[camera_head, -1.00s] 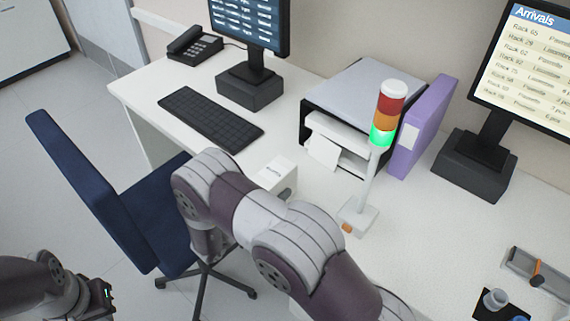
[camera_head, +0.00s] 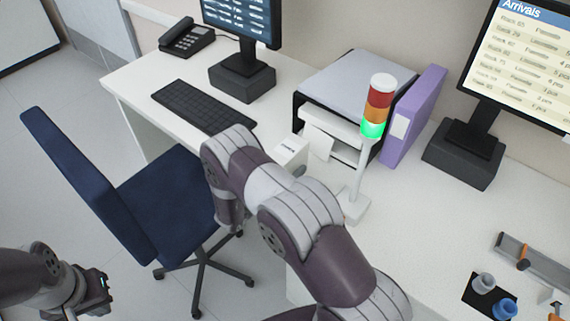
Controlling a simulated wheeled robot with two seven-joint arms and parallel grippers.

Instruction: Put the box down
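A small white box (camera_head: 291,150) with a dark printed mark on top shows in the head view. It is just beyond my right arm, in front of the paper tray. My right arm hides its lower left part, and I cannot tell whether it touches the desk. My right gripper is nearly all hidden behind its own arm; only a small grey part (camera_head: 299,171) shows against the box. The box moves with that arm, so the gripper appears shut on it. My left gripper (camera_head: 98,296) is low at the left, away from the box; its fingers are unclear.
The white desk (camera_head: 420,220) holds a keyboard (camera_head: 203,106), a phone (camera_head: 187,38), a paper tray (camera_head: 352,85), a purple binder (camera_head: 415,115) and a signal light (camera_head: 375,108) lit green. A blue chair (camera_head: 168,200) stands in front.

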